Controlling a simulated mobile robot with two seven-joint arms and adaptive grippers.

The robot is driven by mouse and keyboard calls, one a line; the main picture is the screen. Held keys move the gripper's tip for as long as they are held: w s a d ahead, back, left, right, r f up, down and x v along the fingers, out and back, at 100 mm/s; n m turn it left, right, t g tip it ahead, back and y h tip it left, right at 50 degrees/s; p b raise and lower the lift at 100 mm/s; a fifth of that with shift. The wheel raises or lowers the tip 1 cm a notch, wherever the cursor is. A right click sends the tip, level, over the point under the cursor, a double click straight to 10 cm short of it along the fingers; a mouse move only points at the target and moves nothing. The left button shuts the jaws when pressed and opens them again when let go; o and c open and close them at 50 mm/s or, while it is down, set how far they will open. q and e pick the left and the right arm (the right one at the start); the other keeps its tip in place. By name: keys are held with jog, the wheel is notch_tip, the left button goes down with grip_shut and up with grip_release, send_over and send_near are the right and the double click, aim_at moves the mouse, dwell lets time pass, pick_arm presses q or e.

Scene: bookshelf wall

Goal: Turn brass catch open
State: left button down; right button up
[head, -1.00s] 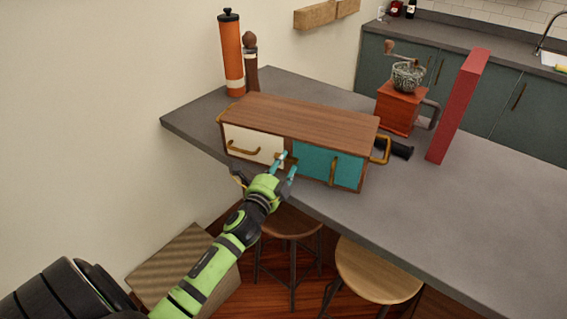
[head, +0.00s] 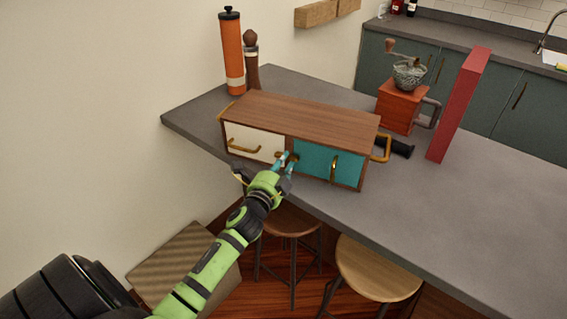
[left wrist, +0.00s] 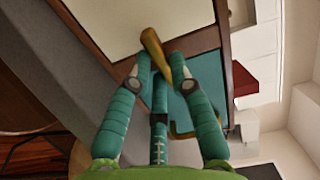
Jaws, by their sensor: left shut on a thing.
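A wooden cabinet box (head: 300,115) sits on the grey counter, with a cream drawer front (head: 250,143) on the left and a teal door (head: 315,160) on the right. The brass catch (left wrist: 153,46) is a short bar near the strip between the two fronts, and it runs between my fingers in the left wrist view. My left gripper (head: 288,161) is at the front of the box, its teal fingers shut on the catch; it also shows in the left wrist view (left wrist: 160,60). The fingers hide part of the catch. My right gripper is not in view.
Brass handles stick out from the drawer (head: 243,149), the door (head: 334,168) and the box's right end (head: 381,148). An orange cylinder (head: 231,55) and a coffee grinder (head: 400,105) stand behind. Two stools (head: 375,270) are below the counter edge.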

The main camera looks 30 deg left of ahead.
pick_arm(q)
jog(key=n, duration=0.4)
jog(key=shift+r+p, duration=0.1)
jog(key=shift+p, duration=0.3)
jog(key=n+p, duration=0.1)
jog(key=n, duration=0.3)
jog(key=shift+d+n, duration=0.1)
jog(key=shift+n, duration=0.2)
jog(key=n+p, duration=0.2)
jog(key=n, duration=0.3)
jog(key=shift+r, duration=0.15)
jog(key=shift+d+n+p, duration=0.1)
jog(key=shift+n+p, duration=0.3)
jog(key=shift+n, duration=1.3)
jog(key=c, duration=1.1)
grip_release()
jog(key=s, duration=0.4)
jog(key=s+d, duration=0.1)
jog(key=s, duration=0.2)
jog(key=s+d, duration=0.1)
jog(key=s, duration=0.3)
jog(key=shift+s+d, duration=0.1)
jog(key=shift+s, duration=0.25)
